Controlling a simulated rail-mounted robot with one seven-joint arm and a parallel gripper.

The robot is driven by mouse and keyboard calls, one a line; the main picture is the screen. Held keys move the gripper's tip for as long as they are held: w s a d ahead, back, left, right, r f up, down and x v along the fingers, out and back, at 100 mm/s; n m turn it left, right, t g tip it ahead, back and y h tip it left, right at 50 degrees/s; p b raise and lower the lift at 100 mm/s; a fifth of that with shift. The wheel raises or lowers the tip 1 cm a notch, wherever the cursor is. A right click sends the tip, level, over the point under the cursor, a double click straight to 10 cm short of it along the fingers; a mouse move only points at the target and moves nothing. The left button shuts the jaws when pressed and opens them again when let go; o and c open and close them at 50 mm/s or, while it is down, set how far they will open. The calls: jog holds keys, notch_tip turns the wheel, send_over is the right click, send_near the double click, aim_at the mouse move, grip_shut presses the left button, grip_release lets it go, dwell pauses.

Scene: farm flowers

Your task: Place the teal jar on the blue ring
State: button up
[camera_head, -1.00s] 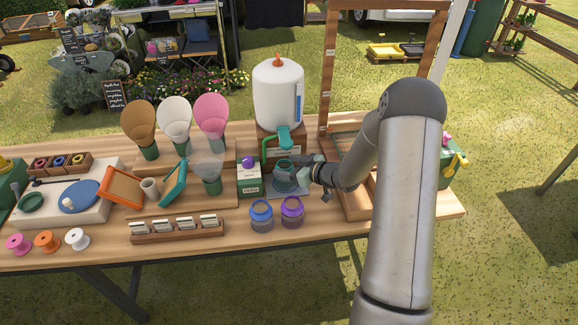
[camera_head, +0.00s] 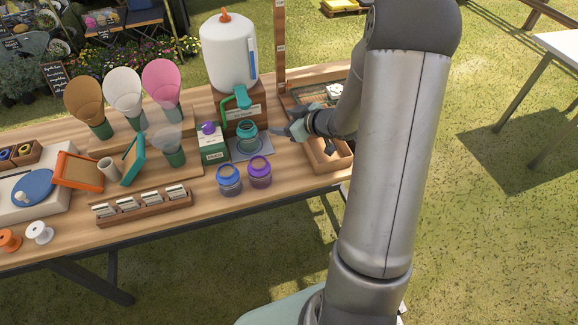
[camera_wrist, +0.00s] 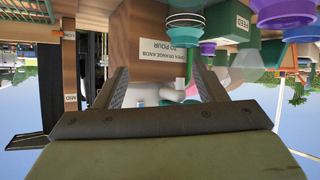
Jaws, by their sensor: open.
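The teal jar (camera_head: 247,136) stands upright on a grey square pad (camera_head: 250,150) under the spout of the white dispenser. In the wrist view, which is upside down, part of the teal jar (camera_wrist: 185,18) shows at the top. My gripper (camera_head: 284,131) is just right of the jar, open, with its fingers pointing towards the dispenser stand. In the wrist view nothing is between the fingers (camera_wrist: 164,88). I cannot pick out a clear blue ring; a blue round disc (camera_head: 33,187) lies on the white board at the left.
The white dispenser (camera_head: 229,50) stands behind the jar. A green box with a purple knob (camera_head: 211,146) is close on its left. A blue jar (camera_head: 229,181) and a purple jar (camera_head: 260,173) stand in front. A wooden card rack (camera_head: 141,206) is further left.

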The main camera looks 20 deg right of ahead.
notch_tip(320, 180, up, 5)
jog(key=s+d+m+g+h, duration=0.1)
jog(key=s+m+h, duration=0.15)
jog(key=h, duration=0.35)
jog(key=s+a+r+m+g, duration=0.1)
jog(key=s+a+g, duration=0.2)
jog(key=s, duration=0.6)
jog(key=s+a+r+m+g, duration=0.1)
jog(key=s+a+m+g, duration=0.1)
jog(key=s, duration=0.7)
jog(key=s+a+r+m+g, duration=0.1)
jog(key=s+a+g, duration=0.3)
jog(key=s, duration=0.5)
jog(key=shift+s+a+r, duration=0.15)
jog(key=shift+a+r, duration=0.25)
jog(key=shift+a, duration=0.15)
